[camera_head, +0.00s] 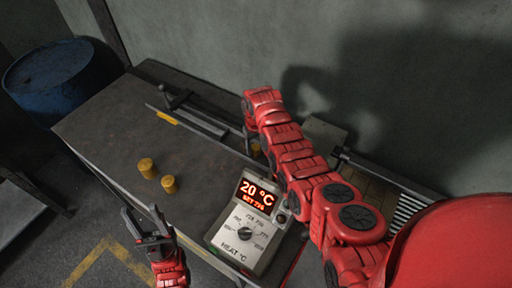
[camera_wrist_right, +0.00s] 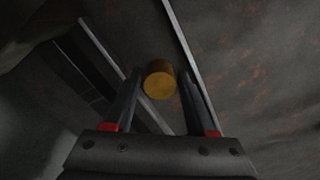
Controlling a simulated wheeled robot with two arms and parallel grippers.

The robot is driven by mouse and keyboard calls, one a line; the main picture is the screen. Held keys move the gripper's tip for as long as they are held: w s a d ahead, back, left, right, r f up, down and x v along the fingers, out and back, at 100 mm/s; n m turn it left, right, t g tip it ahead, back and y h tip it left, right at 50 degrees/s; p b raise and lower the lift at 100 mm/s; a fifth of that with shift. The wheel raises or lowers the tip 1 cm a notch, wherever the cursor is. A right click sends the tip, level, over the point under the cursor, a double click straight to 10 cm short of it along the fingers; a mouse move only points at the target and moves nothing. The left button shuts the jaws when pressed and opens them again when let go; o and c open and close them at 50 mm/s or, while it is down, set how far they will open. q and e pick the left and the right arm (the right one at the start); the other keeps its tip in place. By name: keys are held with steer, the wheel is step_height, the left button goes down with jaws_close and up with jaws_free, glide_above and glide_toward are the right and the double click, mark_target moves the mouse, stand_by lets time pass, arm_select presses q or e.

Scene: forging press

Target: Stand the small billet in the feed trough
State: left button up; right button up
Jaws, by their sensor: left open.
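A yellow billet (camera_wrist_right: 159,82) shows between the fingertips of my right gripper (camera_wrist_right: 160,88) in the right wrist view, with a narrow gap at each side. It lies close to the metal rails of the feed trough (camera_wrist_right: 182,45); whether it stands inside cannot be told. In the head view this billet (camera_head: 255,149) is partly hidden behind my red right arm, and the right fingers are hidden. Two more yellow billets (camera_head: 147,167) (camera_head: 169,184) stand on the bench. My left gripper (camera_head: 147,223) is open and empty, at the bench's front edge.
The heat control box (camera_head: 245,222) reads 20 °C and stands at the front right of the bench (camera_head: 105,125). A rail with a dark handle (camera_head: 174,97) runs along the back. A blue barrel (camera_head: 55,75) stands at the left. The bench's left part is clear.

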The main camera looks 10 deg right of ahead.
mark_target(256, 146)
steer(key=shift+r+p, duration=0.35)
steer(key=shift+b, duration=0.35)
step_height(256, 146, up, 5)
steer(key=shift+w+r+b, duration=0.15)
steer(key=shift+b, duration=1)
step_height(256, 146, up, 6)
steer(key=p, duration=0.3)
steer(key=shift+r, duration=0.2)
steer(key=shift+s+f, duration=0.1)
steer(key=shift+s, duration=0.1)
